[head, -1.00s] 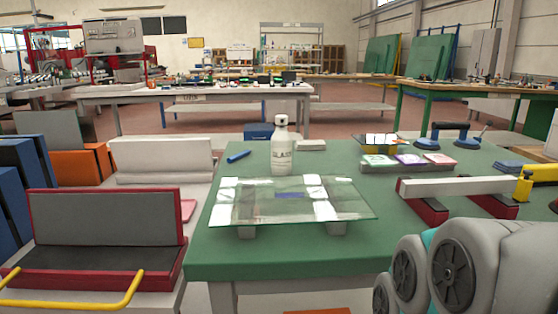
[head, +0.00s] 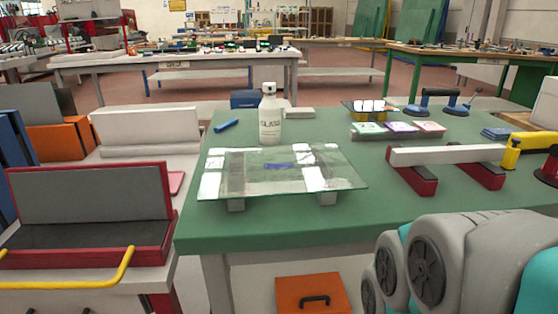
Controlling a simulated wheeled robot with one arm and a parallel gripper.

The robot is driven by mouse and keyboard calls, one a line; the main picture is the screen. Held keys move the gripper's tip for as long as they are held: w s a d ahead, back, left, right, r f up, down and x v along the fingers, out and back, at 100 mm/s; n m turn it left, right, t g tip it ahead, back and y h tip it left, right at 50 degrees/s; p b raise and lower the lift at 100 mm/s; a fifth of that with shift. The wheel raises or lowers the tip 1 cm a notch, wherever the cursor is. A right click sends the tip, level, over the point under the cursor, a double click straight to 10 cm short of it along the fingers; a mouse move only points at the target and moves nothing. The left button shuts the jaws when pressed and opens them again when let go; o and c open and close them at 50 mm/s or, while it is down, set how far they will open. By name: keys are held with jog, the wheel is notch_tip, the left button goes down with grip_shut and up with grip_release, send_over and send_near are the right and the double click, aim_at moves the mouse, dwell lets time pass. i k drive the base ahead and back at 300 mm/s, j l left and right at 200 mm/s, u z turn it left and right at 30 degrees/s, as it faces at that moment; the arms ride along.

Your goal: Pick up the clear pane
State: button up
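The tabletop, the blocks and a small blue mark show through the glass. My arm's grey and teal links fill the lower right corner, to the right of the pane and in front of the table. My gripper is not in view.
A white bottle (head: 270,116) stands just behind the pane, with a blue marker (head: 226,126) to its left. A clamp bar with red feet (head: 412,180) lies to the right. A red padded rack (head: 90,205) stands left of the table. The tabletop's front strip is clear.

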aim_at(270, 171)
jog(key=k+l+u, duration=0.4)
jog(key=l, duration=0.3)
jog(key=k+l+u, duration=0.4)
jog(key=k+l, duration=0.2)
